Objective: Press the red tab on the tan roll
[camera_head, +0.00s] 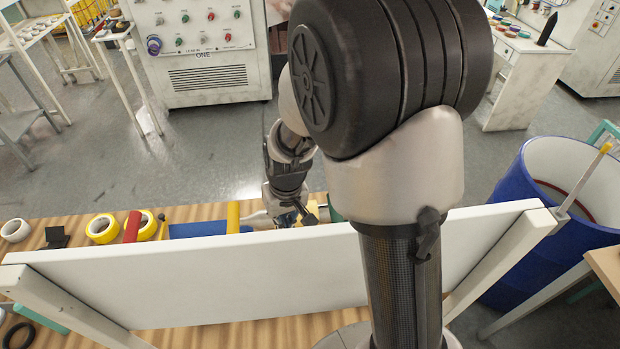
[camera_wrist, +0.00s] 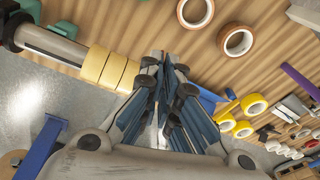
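In the wrist view, tan-yellow rolls (camera_wrist: 112,70) sit side by side on a grey-white shaft (camera_wrist: 50,44), left of my fingertips. I cannot tell which is the tan roll of the task, and I make out no red tab. My gripper (camera_wrist: 166,64) has its fingers drawn together, with nothing visible held between them. Its tips are right of the rolls; whether they touch anything is unclear. In the head view my gripper (camera_head: 293,216) is low behind the white panel, right of an upright yellow piece (camera_head: 233,217). My arm and the panel hide part of that area.
A white panel (camera_head: 200,275) stands in front of the wooden table (camera_head: 215,212). Yellow tape rolls (camera_head: 103,228) and a red cylinder (camera_head: 132,227) are on the left. Brown-cored rolls (camera_wrist: 239,42) lie on the wood in the wrist view. A blue barrel (camera_head: 505,260) stands at right.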

